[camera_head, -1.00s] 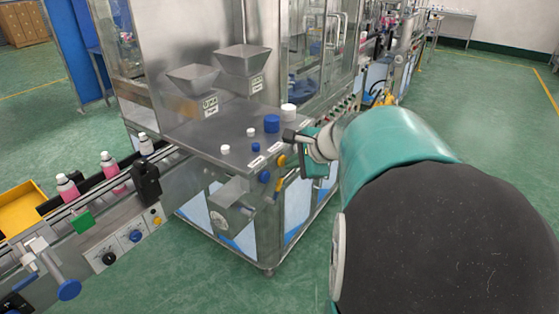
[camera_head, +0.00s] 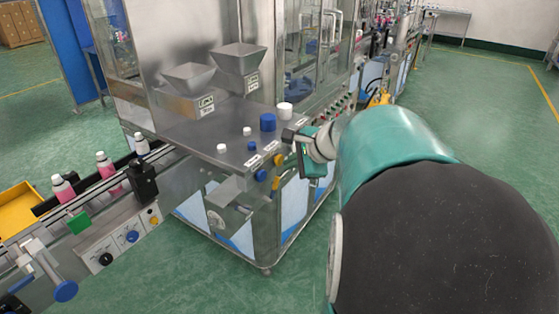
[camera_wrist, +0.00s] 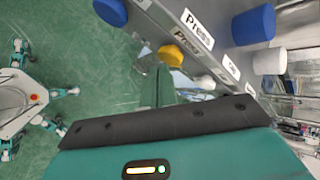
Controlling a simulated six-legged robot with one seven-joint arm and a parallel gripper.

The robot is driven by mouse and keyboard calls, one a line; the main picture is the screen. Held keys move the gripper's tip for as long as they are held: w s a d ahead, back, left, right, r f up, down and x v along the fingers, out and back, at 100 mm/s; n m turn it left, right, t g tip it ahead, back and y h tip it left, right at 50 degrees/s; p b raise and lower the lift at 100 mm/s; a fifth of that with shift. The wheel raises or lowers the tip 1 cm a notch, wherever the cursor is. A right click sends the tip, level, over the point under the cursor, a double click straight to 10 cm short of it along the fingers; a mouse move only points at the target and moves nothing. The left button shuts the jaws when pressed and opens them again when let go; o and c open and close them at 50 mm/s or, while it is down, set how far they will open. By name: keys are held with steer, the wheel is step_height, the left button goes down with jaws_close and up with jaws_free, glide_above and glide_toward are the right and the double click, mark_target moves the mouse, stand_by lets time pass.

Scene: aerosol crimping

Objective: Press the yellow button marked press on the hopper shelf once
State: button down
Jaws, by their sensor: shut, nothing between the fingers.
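The yellow button (camera_head: 278,160) sits on the front edge of the steel hopper shelf (camera_head: 190,134), right of a round blue button (camera_head: 261,175). In the wrist view the yellow button (camera_wrist: 171,54) is above my gripper's dark bar, near a white label reading "Press" (camera_wrist: 197,30). My gripper (camera_head: 298,140) is shut and empty, close to the right of the yellow button in the head view. A small gap seems to lie between them; I cannot tell whether they touch.
Two grey hoppers (camera_head: 188,78) stand at the shelf's back. A large blue cap (camera_head: 268,122), a white cap (camera_head: 285,109) and smaller caps stand on the shelf. A conveyor with pink bottles (camera_head: 106,166) runs at left. Green floor is open at right.

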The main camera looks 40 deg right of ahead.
steer(key=shift+s+d, duration=0.15)
steer(key=shift+s, duration=0.25)
steer(key=s, duration=0.1)
steer(key=s+d, duration=0.1)
steer(key=s, duration=0.2)
steer(key=shift+s+d, duration=0.35)
stand_by(0.6)
steer(key=s+a+n+g, duration=0.1)
steer(key=s+a+n, duration=0.1)
steer(key=a+n, duration=0.5)
steer(key=s+a+n+g, duration=0.1)
steer(key=s+a+n, duration=0.2)
steer(key=a+n, duration=0.4)
steer(key=s+a+n+g+h, duration=0.1)
steer(key=s+a+n, duration=0.2)
steer(key=a+n, duration=0.5)
steer(key=a, duration=0.5)
steer(key=shift+s+a+f, duration=0.2)
steer(key=shift+s+f, duration=0.05)
steer(key=shift+f, duration=0.05)
